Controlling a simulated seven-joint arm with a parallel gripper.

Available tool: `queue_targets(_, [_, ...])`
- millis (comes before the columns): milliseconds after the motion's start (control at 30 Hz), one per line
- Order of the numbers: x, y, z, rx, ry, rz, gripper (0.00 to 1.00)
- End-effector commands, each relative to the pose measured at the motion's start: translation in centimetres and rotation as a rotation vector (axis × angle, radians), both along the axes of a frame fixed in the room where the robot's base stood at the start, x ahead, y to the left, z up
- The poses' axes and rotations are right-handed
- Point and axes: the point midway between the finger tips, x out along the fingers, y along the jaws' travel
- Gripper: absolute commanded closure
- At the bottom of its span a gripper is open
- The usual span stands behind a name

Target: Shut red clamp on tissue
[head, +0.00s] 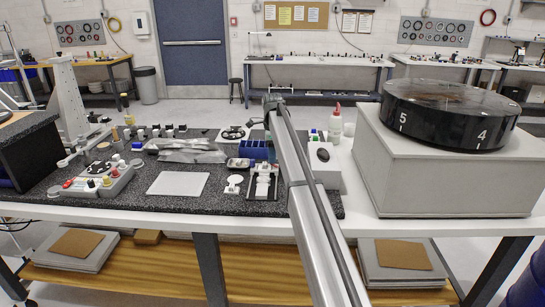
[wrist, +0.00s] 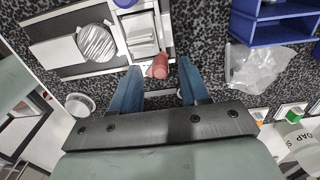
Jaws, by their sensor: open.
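The red clamp (wrist: 158,67) shows in the wrist view as a small red piece at the lower right edge of a pale metal fixture (wrist: 142,36). My gripper (wrist: 158,64) is open, with one blue finger on each side of the red clamp. A gap shows on both sides of it; I cannot tell its height over the clamp. A round, striped grey disc (wrist: 97,43) lies left of the fixture. A crumpled, translucent sheet (wrist: 258,68) lies to the right; I cannot tell if it is the tissue. In the head view my arm hides much of the gripper.
A blue drawer unit (wrist: 285,22) stands at the upper right in the wrist view, with a white bottle (wrist: 298,140) below. In the head view a fixture with colored knobs (head: 98,182) and a grey plate (head: 178,184) lie left, and a black drum (head: 449,112) stands right.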

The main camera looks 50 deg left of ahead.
Motion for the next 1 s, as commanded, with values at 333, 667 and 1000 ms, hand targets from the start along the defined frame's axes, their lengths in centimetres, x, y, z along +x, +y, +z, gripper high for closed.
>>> queue_targets(333, [0.01,0.01,-1.09,0.001,-0.001,0.0,0.55])
queue_targets(667, [0.01,0.01,-1.07,0.001,-0.001,0.0,0.73])
queue_targets(1000, [0.01,0.01,-1.07,0.001,-0.001,0.0,1.0])
